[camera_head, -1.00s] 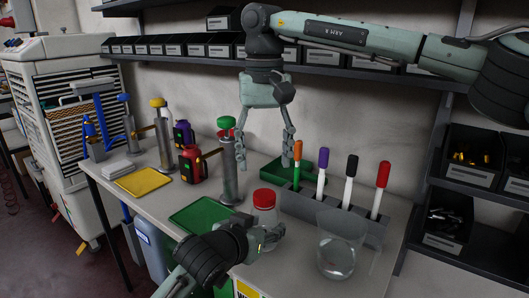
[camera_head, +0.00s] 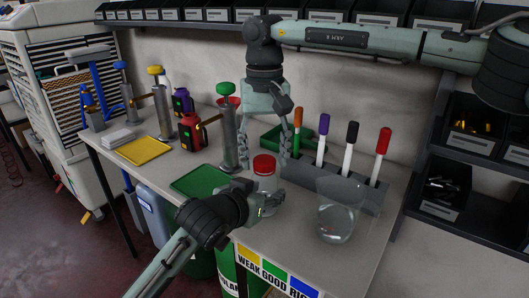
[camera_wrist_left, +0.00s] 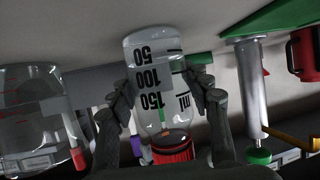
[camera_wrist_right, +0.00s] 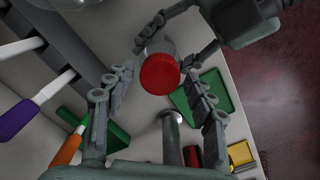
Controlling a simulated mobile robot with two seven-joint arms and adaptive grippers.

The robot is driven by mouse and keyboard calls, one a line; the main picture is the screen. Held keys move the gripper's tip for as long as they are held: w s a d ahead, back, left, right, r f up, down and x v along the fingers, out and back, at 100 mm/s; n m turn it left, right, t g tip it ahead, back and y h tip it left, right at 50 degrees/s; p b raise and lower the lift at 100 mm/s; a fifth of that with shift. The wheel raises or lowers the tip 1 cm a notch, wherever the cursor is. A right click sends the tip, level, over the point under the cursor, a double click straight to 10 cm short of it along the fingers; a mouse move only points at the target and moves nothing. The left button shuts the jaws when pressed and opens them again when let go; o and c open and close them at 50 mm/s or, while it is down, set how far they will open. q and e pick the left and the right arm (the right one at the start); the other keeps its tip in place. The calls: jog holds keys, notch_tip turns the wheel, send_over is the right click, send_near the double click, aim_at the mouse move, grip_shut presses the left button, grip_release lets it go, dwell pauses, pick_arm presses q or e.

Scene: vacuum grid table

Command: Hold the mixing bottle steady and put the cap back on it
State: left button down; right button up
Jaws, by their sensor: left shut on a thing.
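The mixing bottle (camera_head: 265,183) is clear and stands upright near the front of the bench. A red cap (camera_head: 264,165) sits on its top; whether it is screwed on cannot be told. My left gripper (camera_head: 264,206) is shut on the bottle's body from the front; the left wrist view shows its fingers on both sides of the bottle (camera_wrist_left: 158,80). My right gripper (camera_head: 270,158) points down just above the cap, open and empty. In the right wrist view its fingers stand apart, with the red cap (camera_wrist_right: 160,73) visible between and beyond them.
A clear beaker (camera_head: 338,215) stands right of the bottle. A grey rack (camera_head: 375,200) with several coloured-cap pens is behind it. A green tray (camera_head: 202,181) and a green-topped metal dispenser (camera_head: 228,140) are to the left.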

jog(key=c, duration=0.9)
jog(key=m, duration=0.5)
jog(key=shift+c, duration=0.2)
jog(key=m, duration=1.7)
jog(key=shift+m, duration=0.3)
jog(key=m, duration=0.4)
jog(key=shift+f+m, duration=0.1)
jog(key=shift+m, duration=0.3)
jog(key=m, duration=1.6)
jog(key=o, duration=1.3)
